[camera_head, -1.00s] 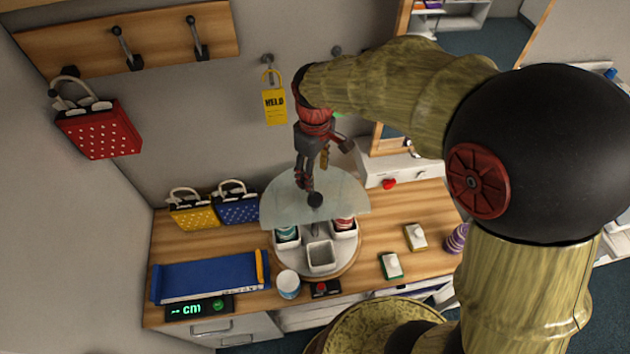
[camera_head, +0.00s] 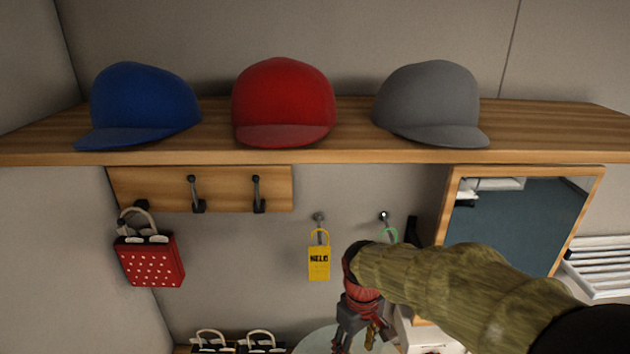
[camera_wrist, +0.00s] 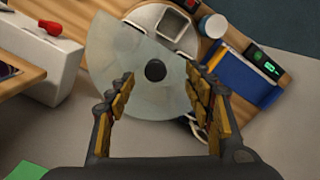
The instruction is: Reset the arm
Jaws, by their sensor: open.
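My gripper (camera_head: 362,335) hangs at the bottom of the head view, in front of the wall and right of the yellow tag. The wrist view shows its two fingers (camera_wrist: 163,105) spread apart with nothing between them. Below them is a pale translucent disc part (camera_wrist: 135,75) with a dark round knob (camera_wrist: 155,70). The knob shows between and beyond the fingertips, and I see no contact with it. My mottled yellow-green arm reaches in from the lower right of the head view.
Blue (camera_head: 143,105), red (camera_head: 284,103) and grey caps (camera_head: 428,103) sit on a wooden shelf (camera_head: 350,152). A red bag (camera_head: 150,262) hangs from the hook rail (camera_head: 228,190). A yellow tag (camera_head: 318,262) hangs beside my gripper. A mirror (camera_head: 520,225) stands behind my arm.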

